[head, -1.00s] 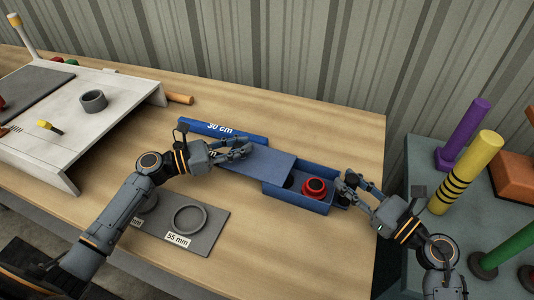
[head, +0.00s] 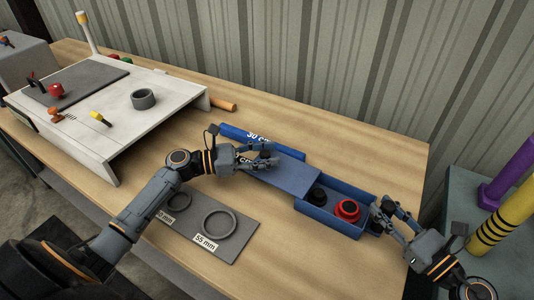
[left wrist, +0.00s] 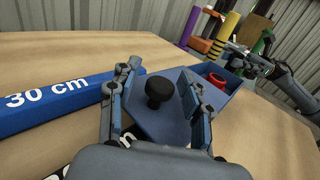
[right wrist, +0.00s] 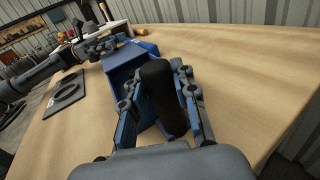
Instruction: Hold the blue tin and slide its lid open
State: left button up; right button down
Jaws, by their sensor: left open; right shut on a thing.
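The blue tin (head: 330,222) lies on the wooden table with its right part uncovered. A red ring-shaped piece (head: 347,210) and a black piece (head: 317,195) show inside. Its blue lid (head: 288,174) sticks out past the tin's left end. My left gripper (head: 273,154) is open at the lid's outer end; in the left wrist view, the lid's black knob (left wrist: 158,90) stands between its spread fingers. My right gripper (head: 377,212) is shut on the black handle (right wrist: 160,95) at the tin's right end.
A blue 30 cm ruler (head: 240,135) lies just behind the lid. A grey gauge plate (head: 205,232) with rings lies in front. A white raised stand (head: 160,110) is at left. Another surface with a yellow striped post (head: 492,225) is at right. Table behind the tin is clear.

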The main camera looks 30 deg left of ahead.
pick_arm(q)
jog(key=v, duration=1.2)
jog(key=shift+w, duration=0.1)
pick_arm(e)
jog(key=c, duration=1)
grip_release()
jog(key=shift+o, duration=0.2)
